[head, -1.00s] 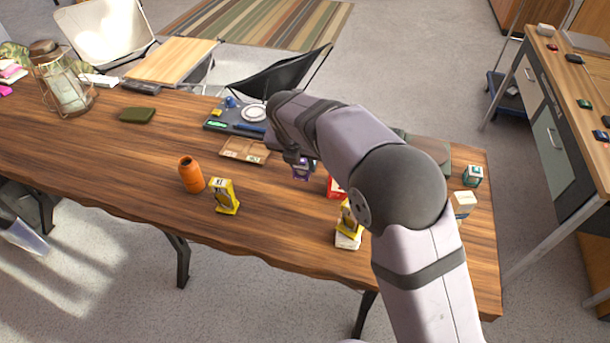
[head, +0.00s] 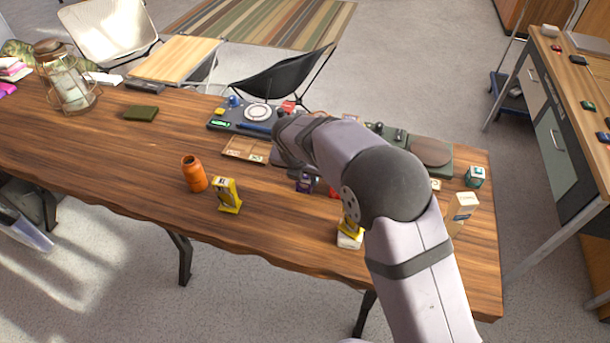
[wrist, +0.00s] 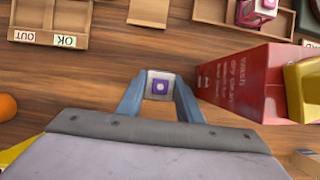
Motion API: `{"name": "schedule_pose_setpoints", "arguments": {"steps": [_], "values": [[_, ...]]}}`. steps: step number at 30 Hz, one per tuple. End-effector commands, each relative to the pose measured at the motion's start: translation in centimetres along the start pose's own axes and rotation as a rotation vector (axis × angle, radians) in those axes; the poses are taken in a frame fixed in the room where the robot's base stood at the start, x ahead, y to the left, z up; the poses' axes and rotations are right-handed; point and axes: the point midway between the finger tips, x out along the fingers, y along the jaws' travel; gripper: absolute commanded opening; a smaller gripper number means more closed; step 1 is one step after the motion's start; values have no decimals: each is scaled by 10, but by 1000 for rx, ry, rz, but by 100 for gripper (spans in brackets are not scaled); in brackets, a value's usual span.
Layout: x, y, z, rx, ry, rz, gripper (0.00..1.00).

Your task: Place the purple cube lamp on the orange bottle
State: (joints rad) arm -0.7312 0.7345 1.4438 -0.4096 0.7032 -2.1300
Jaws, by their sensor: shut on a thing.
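In the wrist view my gripper (wrist: 159,95) is shut on the lamp (wrist: 160,85), one finger on each side. A pale face with a purple square shows. I cannot tell how far it is above the table. The orange bottle (head: 194,174) stands upright on the table, left of my gripper and apart from it. Part of its rounded orange surface (wrist: 7,107) shows at the left edge of the wrist view.
A red box (wrist: 243,84) stands close to the right of my gripper, with a yellow item beside it. A yellow item (head: 227,196) stands right of the bottle. A wooden tray (head: 245,149) lies behind.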

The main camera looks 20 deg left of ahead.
Motion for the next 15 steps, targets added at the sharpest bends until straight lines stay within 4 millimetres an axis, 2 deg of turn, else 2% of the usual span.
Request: {"name": "schedule_pose_setpoints", "arguments": {"steps": [4,5,6,7,15], "values": [[2,0,-1,0,0,0,9],[3,0,-1,0,0,0,37],[2,0,-1,0,0,0,47],[2,0,-1,0,0,0,51],[2,0,-1,0,0,0,51]]}}
